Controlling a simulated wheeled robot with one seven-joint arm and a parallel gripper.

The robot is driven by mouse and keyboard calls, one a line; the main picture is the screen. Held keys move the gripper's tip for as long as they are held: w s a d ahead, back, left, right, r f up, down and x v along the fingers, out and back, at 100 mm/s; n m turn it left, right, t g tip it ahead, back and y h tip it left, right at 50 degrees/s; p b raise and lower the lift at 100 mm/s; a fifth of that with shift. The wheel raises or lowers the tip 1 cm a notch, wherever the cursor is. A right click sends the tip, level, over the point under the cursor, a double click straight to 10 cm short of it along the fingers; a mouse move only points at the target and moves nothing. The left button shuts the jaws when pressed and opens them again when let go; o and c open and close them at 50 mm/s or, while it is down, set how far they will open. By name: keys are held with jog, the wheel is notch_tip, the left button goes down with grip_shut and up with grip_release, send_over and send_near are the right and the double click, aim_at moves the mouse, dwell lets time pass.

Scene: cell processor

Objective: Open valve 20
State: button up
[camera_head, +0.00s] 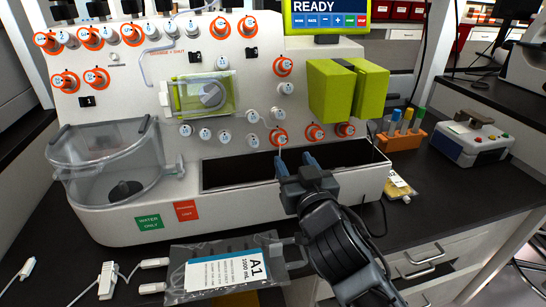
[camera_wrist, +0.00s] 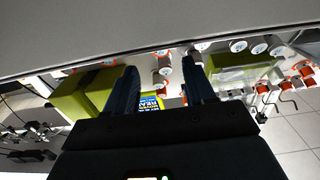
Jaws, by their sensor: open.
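The white cell processor (camera_head: 330,200) carries several round white valve knobs, some on orange rings. Their numbers are too small to read, so I cannot tell which is valve 20. My gripper (camera_head: 296,160) is open and empty in front of the lower knob row, over the long dark trough. An orange-ringed knob (camera_head: 278,138) is just above and left of the fingertips, and another orange-ringed knob (camera_head: 314,132) is above and right. I cannot tell whether anything touches.
Green blocks (camera_head: 345,90) jut out above right of my gripper. A clear basin (camera_head: 105,165) is on the left, and a bag labelled A1 (camera_head: 225,272) lies in front. An orange tube rack (camera_head: 402,138) and a small device (camera_head: 470,138) stand right.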

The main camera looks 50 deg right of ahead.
aim_at(283, 141)
jog(key=p+x, duration=0.1)
jog(key=x, duration=0.5)
jog(key=shift+w+d+r+p, duration=0.15)
jog(key=shift+w+p, duration=0.1)
jog(key=shift+p, duration=0.15)
jog(key=shift+w+d, duration=0.4)
jog(key=shift+w, duration=0.1)
jog(key=shift+c, duration=0.5)
jog(key=c, duration=0.9)
jog(key=shift+p, duration=0.35)
grip_shut()
